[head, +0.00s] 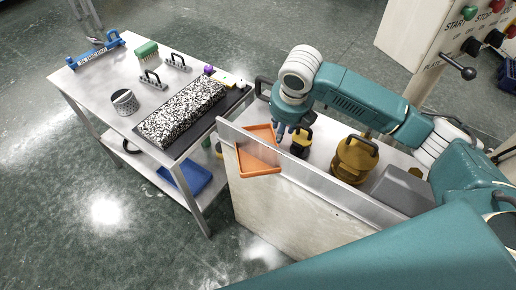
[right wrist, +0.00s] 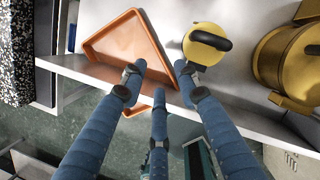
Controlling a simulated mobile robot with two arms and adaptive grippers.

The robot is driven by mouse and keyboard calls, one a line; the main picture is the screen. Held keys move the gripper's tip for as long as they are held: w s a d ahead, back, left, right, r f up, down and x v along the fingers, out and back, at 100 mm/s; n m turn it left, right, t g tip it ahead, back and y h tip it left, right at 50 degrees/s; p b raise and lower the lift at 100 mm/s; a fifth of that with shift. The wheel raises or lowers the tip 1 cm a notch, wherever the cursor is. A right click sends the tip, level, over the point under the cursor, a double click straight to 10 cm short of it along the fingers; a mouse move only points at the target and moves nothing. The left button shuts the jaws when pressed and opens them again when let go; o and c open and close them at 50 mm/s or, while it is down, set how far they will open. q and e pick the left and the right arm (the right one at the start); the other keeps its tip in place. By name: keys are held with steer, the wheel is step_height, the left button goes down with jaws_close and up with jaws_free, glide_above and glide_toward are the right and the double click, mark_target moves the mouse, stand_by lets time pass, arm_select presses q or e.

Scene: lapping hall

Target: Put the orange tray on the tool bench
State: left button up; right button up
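The orange tray (head: 258,160) lies across the top edge of a pale wall panel, part of it on each side; it also shows in the right wrist view (right wrist: 125,38). My right gripper (head: 281,132) is over the tray's right side. In the right wrist view its fingers (right wrist: 158,78) are spread, with the tray's right rim running between the tips; I see no firm grip. The steel bench with tools (head: 92,99), which I take as the tool bench, stands at the left. My left gripper is not in view.
Beside my right gripper stand a yellow handled weight (head: 301,141) and larger brass weights (head: 354,160).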

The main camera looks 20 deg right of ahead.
glide_toward(275, 147)
steer(key=shift+d+f, duration=0.15)
steer(key=shift+f, duration=0.25)
steer(key=shift+p+x, duration=0.9)
steer(key=shift+x, duration=1.75)
steer(key=shift+w+r, duration=0.1)
steer(key=shift+r, duration=0.05)
jaws_close()
